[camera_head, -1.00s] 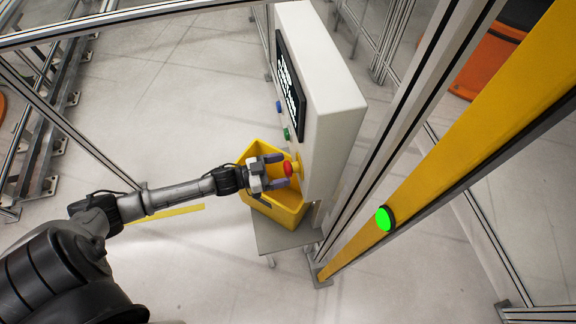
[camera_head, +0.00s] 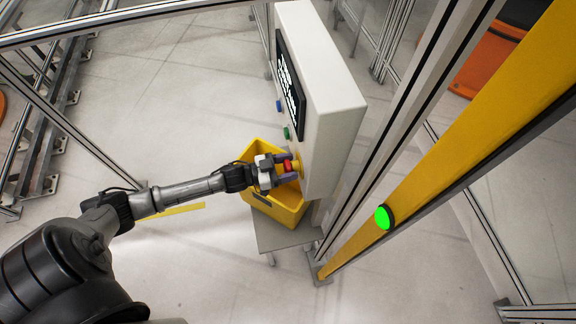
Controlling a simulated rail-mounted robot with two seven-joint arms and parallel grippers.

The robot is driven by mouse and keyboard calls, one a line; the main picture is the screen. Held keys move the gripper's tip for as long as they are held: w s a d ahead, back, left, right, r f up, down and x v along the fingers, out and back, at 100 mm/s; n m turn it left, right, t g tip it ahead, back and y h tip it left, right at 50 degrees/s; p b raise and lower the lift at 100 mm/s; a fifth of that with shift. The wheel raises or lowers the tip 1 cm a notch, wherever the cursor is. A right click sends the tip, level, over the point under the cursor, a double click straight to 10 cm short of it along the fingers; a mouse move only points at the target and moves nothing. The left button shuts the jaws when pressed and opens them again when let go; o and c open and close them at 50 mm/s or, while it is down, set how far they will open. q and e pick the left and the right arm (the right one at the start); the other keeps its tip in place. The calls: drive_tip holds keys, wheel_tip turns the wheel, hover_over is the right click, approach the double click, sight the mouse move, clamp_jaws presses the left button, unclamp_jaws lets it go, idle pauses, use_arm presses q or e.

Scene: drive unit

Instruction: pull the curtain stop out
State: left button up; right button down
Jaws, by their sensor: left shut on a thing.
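The curtain stop is a red mushroom button (camera_head: 288,167) on a yellow base, low on the side face of a white control cabinet (camera_head: 338,128). My left gripper (camera_head: 286,168) reaches in from the left and is shut on the red button, with one finger above it and one below. The fingers hide part of the button, and its yellow base shows just to the right of them. My right gripper is not in the head view.
A yellow bin (camera_head: 285,212) stands on a grey stand (camera_head: 275,238) just below the gripper. A blue and a green button (camera_head: 286,132) and a dark screen (camera_head: 290,85) are on the cabinet. A yellow post (camera_head: 440,150) with a lit green button (camera_head: 384,217) stands to the right.

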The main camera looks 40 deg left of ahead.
use_arm(q)
drive_tip(key=c, duration=0.6)
drive_tip(key=shift+s+a+r+p, duration=0.15)
drive_tip(key=shift+s+a+p, duration=0.2)
drive_tip(key=shift+s+p, duration=0.25)
drive_tip(key=o, duration=1.1)
drive_tip(key=shift+s+a, duration=0.15)
drive_tip(key=shift+o, duration=0.5)
